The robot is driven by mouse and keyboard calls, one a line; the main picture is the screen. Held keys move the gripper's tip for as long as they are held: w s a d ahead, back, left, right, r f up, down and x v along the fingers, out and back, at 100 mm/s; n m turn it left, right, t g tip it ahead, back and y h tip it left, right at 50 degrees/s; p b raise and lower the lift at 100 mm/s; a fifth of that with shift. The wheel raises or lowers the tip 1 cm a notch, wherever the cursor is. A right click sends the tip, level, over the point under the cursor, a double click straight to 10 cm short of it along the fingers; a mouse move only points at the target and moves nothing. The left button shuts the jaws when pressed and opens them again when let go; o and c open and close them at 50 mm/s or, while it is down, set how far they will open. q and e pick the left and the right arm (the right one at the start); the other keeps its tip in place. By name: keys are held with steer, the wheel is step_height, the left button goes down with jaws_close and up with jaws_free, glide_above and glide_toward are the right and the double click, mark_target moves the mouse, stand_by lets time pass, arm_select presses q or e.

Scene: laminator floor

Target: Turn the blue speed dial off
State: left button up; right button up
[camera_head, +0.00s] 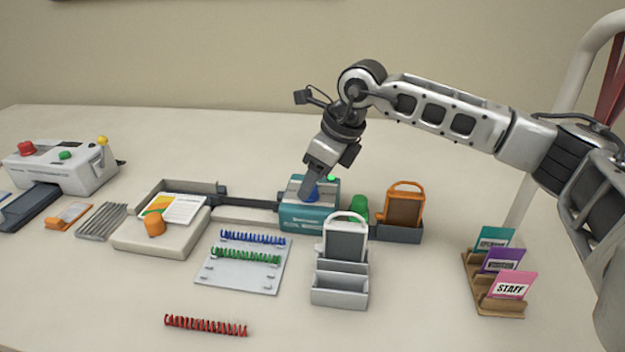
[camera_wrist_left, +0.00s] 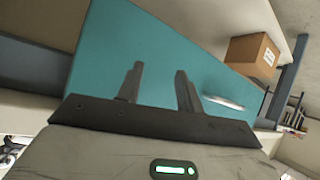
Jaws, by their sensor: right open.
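The blue speed dial (camera_head: 308,193) sits on top of the teal machine (camera_head: 312,216) at the middle of the table in the head view. My right gripper (camera_head: 309,190) reaches down onto the dial from above, with its fingertips at the dial. The fingers hide part of the dial, and I cannot tell whether they touch it. My left gripper is outside the head view. In the left wrist view, my left gripper (camera_wrist_left: 158,88) has its two fingers apart with nothing between them, in front of a teal surface (camera_wrist_left: 150,50).
A green knob (camera_head: 360,208) and an orange holder (camera_head: 403,208) stand right of the teal machine. A grey holder (camera_head: 342,285) and a board with coils (camera_head: 240,272) lie in front. A white machine (camera_head: 62,165) is at left, a badge rack (camera_head: 490,290) at right.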

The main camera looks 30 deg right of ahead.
steer(key=shift+w+a+f, duration=0.15)
steer(key=shift+w+f, duration=0.05)
steer(key=shift+f, duration=0.5)
steer(key=c, duration=1)
steer(key=shift+o, duration=0.2)
steer(key=shift+n, duration=0.4)
steer(key=n, duration=0.2)
steer(key=n+g+y, duration=0.1)
steer(key=n, duration=0.1)
steer(key=shift+w+n+g, duration=0.15)
steer(key=shift+n+g, duration=0.15)
steer(key=shift+n, duration=0.1)
steer(key=n+g, duration=0.1)
steer(key=n, duration=0.2)
steer(key=n+g, duration=0.1)
steer(key=n, duration=0.2)
steer(key=shift+w+y, duration=0.15)
steer(key=shift+y, duration=0.25)
steer(key=shift+r+n, duration=0.1)
steer(key=shift+n, duration=0.2)
